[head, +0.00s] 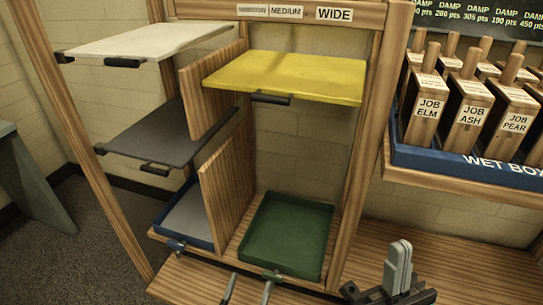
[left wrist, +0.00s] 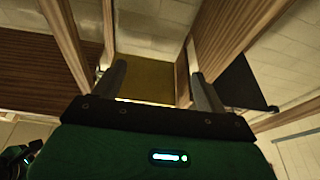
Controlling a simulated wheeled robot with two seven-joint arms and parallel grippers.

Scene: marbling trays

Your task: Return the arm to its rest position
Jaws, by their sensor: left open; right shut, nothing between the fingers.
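My left gripper (head: 248,286) shows only as two separate grey fingers at the bottom edge of the head view, in front of the rack's lowest level. It is open and holds nothing; its fingers also stand apart in the left wrist view (left wrist: 160,85). A yellow surface (left wrist: 148,78) shows between them there, beyond the tips. My right gripper (head: 398,268) is shut and empty, fingers pointing up, at the lower right of the head view, in front of the wooden bench. The arms behind both grippers are mostly out of view.
The wooden rack (head: 366,120) holds a cream tray (head: 130,42), a yellow tray (head: 290,75), a dark grey tray (head: 170,135), a blue-rimmed tray (head: 162,216) and a green tray (head: 288,235). A blue box (head: 440,164) of labelled wooden tools stands right. Bench (head: 470,262) lies below it.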

